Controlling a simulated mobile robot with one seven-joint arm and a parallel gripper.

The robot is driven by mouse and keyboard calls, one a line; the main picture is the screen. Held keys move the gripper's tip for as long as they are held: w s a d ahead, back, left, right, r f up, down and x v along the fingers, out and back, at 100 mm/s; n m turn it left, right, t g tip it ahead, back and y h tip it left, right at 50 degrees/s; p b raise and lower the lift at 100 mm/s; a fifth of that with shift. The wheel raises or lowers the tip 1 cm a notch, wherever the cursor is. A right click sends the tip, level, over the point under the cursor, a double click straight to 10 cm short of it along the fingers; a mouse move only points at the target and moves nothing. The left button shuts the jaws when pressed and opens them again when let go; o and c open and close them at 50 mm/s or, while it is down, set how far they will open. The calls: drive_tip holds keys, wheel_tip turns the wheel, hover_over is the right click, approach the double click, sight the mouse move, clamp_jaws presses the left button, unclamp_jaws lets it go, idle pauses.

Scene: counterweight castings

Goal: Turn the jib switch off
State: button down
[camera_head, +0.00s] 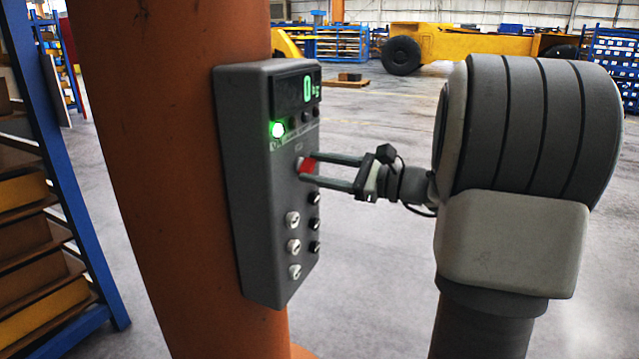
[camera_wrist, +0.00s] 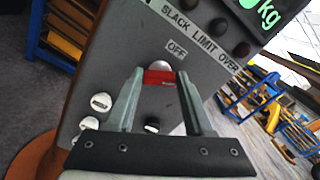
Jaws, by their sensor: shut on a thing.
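A grey control box (camera_head: 250,190) is mounted on an orange column. A red switch handle (camera_head: 308,165) on a pale round base sits on its face, below the lit display. In the wrist view, the red handle (camera_wrist: 158,77) lies crosswise between the fingertips, just below an "OFF" label (camera_wrist: 177,49). My gripper (camera_head: 307,168) reaches in from the right and is shut on this red handle; it also shows in the wrist view (camera_wrist: 160,82). I cannot read a "jib" label in either view.
Several white knobs (camera_head: 292,219) and black knobs (camera_head: 314,198) sit lower on the box. A green light (camera_head: 278,129) glows near the display (camera_head: 296,91). A blue rack (camera_head: 60,165) stands left. Open floor lies to the right, with a yellow vehicle (camera_head: 460,45) far back.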

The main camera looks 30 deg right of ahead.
drive_tip(key=shift+s+f+n+b, duration=0.1)
drive_tip(key=shift+f+n+b, duration=0.05)
drive_tip(key=shift+n+b, duration=3.2)
drive_tip(key=shift+f+n+b, duration=0.15)
drive_tip(key=shift+n+b, duration=2.4)
drive_tip(key=shift+b, duration=1.6)
drive_tip(key=shift+c, duration=1.4)
unclamp_jaws()
drive_tip(key=shift+r, duration=0.1)
drive_tip(key=p+v, duration=0.2)
drive_tip(key=v, duration=1.5)
drive_tip(key=shift+p, duration=0.4)
